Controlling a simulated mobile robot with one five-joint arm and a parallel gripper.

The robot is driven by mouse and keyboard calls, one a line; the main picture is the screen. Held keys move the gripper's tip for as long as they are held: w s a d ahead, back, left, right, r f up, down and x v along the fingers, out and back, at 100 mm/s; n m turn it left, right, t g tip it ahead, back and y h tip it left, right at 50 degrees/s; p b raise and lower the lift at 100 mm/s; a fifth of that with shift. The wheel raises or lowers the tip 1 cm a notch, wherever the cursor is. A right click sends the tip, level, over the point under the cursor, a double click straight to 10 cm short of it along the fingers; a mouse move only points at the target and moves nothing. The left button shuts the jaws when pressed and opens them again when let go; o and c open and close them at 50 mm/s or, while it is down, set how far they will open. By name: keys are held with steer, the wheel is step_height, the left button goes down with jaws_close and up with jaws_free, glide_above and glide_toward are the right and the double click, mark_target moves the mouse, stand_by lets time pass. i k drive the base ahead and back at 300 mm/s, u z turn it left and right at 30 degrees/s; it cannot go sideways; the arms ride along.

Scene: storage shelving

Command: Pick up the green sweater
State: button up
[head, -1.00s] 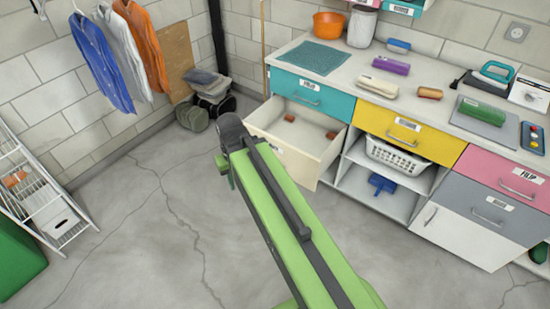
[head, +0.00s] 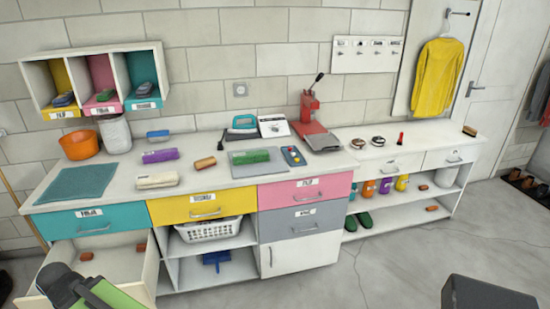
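I see no green sweater in the current head view. A yellow sweater (head: 437,77) hangs from a wall hook at the upper right, next to the door. Part of my green and dark arm shows at the bottom left, in front of the open drawer. The fingers of my gripper are not in view.
A long counter (head: 222,183) holds several brushes, one of them green (head: 250,156), and a red press (head: 310,110). An open drawer (head: 145,271) sticks out at the lower left. Green shoes (head: 357,220) stand on the low shelf. Floor (head: 385,262) is clear before the right cabinet.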

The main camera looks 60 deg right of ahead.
mark_target(250, 157)
steer(key=z, duration=2.1)
steer(key=i, duration=0.35)
steer(key=u, duration=0.35)
steer(key=k, duration=0.4)
steer(key=z, duration=1.85)
steer(key=i, duration=2.05)
steer(key=z, duration=0.1)
